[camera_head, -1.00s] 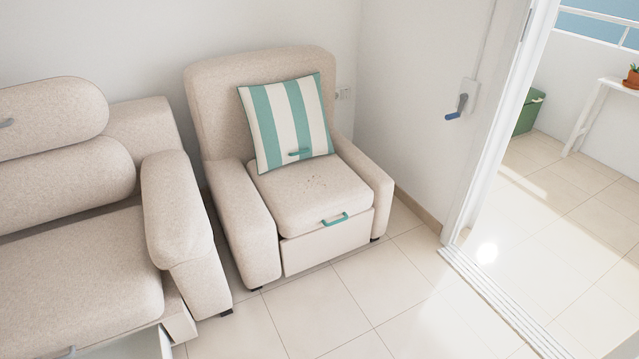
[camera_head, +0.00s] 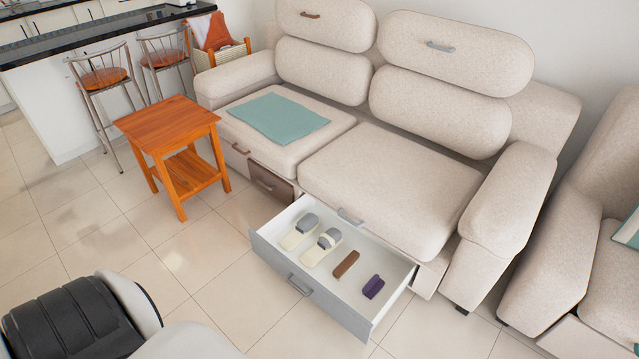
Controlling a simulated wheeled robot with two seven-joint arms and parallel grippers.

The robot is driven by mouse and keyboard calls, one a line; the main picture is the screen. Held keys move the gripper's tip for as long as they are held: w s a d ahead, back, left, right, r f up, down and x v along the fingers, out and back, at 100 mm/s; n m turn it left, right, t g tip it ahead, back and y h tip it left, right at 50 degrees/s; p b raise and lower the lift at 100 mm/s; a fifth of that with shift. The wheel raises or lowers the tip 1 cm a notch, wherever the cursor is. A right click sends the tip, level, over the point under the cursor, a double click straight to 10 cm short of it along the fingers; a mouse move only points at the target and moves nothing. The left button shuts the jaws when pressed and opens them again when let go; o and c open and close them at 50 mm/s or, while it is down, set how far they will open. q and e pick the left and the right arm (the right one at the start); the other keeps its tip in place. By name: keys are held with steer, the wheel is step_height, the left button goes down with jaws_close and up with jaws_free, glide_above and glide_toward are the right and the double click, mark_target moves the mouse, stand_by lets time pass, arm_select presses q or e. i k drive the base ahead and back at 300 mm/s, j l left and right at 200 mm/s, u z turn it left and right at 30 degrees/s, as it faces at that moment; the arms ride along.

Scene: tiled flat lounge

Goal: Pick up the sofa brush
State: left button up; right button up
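An open drawer (camera_head: 335,311) with a grey front sticks out from under the right seat of the beige sofa (camera_head: 385,180). In it lie a slim brown wooden-looking piece (camera_head: 346,264), a short purple piece (camera_head: 373,287) and a pair of cream slippers with grey straps (camera_head: 326,244). The brown piece looks most like a brush, but bristles are not visible, so I cannot tell for sure. Neither gripper shows in the head view. A black and white part of my own body shows at the bottom left.
A wooden side table (camera_head: 170,125) stands left of the drawer. A teal cloth (camera_head: 278,117) lies on the left seat. An armchair (camera_head: 560,270) stands at the right. Tiled floor in front of the drawer is clear.

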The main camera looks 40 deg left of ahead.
mark_target(342, 269)
steer(key=k+j+u, duration=0.1)
steer(key=u, duration=0.75)
